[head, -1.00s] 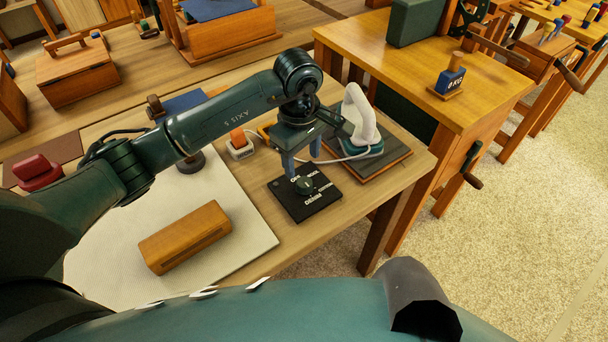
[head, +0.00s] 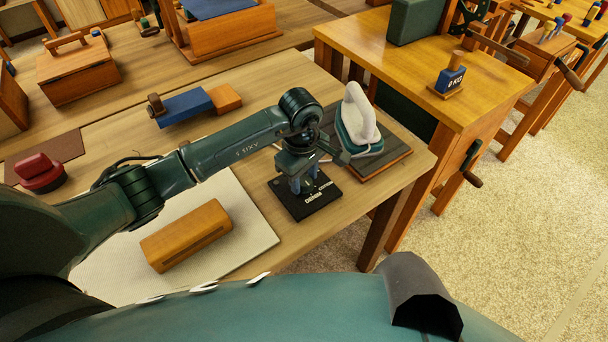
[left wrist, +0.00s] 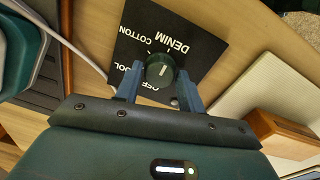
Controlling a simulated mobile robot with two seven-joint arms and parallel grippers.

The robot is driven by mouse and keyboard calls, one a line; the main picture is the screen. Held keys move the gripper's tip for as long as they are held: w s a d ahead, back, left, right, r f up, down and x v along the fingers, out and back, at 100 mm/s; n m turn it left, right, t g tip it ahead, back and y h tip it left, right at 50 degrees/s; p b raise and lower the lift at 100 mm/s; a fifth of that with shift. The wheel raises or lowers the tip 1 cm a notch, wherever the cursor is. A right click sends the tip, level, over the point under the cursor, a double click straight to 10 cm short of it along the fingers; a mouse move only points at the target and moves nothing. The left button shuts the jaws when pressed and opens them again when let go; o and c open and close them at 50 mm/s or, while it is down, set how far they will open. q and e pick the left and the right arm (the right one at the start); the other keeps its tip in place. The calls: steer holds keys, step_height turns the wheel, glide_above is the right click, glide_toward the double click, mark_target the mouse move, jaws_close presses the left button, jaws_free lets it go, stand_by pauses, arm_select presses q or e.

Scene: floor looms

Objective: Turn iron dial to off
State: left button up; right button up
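The iron's dial (left wrist: 160,71) is a dark green round knob with a white pointer line, on a black panel (left wrist: 185,42) printed with OFF, COTTON, DENIM and a partly hidden label. My left gripper (left wrist: 160,78) points down at the panel, one finger on each side of the dial. The fingers look closed onto its sides. In the head view the gripper (head: 304,184) covers most of the dial, and the panel (head: 303,208) lies near the table's right edge. The white and green iron (head: 361,125) stands on a dark board just behind. My right gripper is not in view.
A wooden block (head: 186,236) lies on a pale mat (head: 252,225) left of the panel. A blue-topped block (head: 183,107) and a red object (head: 40,174) lie farther back. The iron's board (head: 385,158) is close to my gripper's right side.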

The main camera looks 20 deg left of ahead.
arm_select(q)
steer(key=c, duration=0.6)
